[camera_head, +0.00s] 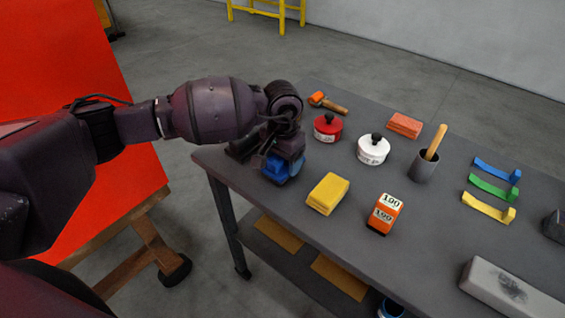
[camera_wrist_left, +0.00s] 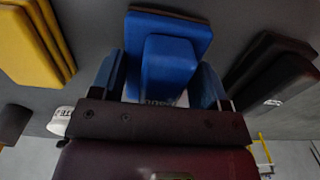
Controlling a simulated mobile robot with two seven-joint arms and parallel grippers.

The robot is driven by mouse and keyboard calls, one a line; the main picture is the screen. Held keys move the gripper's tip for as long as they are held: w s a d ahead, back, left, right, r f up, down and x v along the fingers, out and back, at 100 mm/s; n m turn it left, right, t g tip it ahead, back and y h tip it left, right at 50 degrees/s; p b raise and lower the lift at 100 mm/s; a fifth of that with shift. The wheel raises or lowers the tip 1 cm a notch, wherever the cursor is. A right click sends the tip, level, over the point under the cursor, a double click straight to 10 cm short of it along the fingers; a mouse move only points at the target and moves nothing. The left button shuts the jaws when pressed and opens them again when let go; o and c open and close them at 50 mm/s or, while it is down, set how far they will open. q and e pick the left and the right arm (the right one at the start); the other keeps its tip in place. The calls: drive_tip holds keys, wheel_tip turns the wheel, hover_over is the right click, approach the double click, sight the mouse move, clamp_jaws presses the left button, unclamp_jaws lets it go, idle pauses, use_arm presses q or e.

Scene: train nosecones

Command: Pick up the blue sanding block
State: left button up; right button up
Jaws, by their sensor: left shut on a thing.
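The blue sanding block (camera_head: 284,170) is at the near left part of the grey table, under my left gripper (camera_head: 280,155). In the left wrist view the blue block (camera_wrist_left: 172,58) has a raised grip on a wider base. The fingers of my left gripper (camera_wrist_left: 160,82) stand on both sides of that grip and are shut on it. The block looks to be on or very close to the tabletop; I cannot tell if there is a gap. My right gripper is not in view.
A yellow block (camera_head: 328,194) and an orange-and-white block (camera_head: 384,213) are to the right. A black block (camera_wrist_left: 268,75) is close beside in the wrist view. A red tin (camera_head: 327,127) and white tin (camera_head: 373,149) stand behind. A large red panel (camera_head: 75,110) is at left.

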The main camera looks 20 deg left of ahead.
use_arm(q)
wheel_tip(320, 180, up, 19)
drive_tip(key=shift+f, duration=0.15)
drive_tip(key=o, duration=0.4)
drive_tip(key=shift+c, duration=1.2)
drive_tip(key=s+a+f+n, duration=0.1)
drive_tip(key=s+f, duration=0.2)
drive_tip(key=f, duration=0.1)
drive_tip(key=s+a+f+n, duration=0.1)
drive_tip(key=s+f, duration=0.2)
drive_tip(key=f, duration=0.2)
drive_tip(key=s+a+f+n, duration=0.1)
drive_tip(key=s+f+n, duration=0.1)
drive_tip(key=s+f, duration=0.1)
drive_tip(key=shift+s+a+f, duration=0.2)
drive_tip(key=shift+f, duration=0.2)
drive_tip(key=shift+s+a+f, duration=0.15)
drive_tip(key=shift+s+f, duration=0.05)
drive_tip(key=shift+f, duration=0.2)
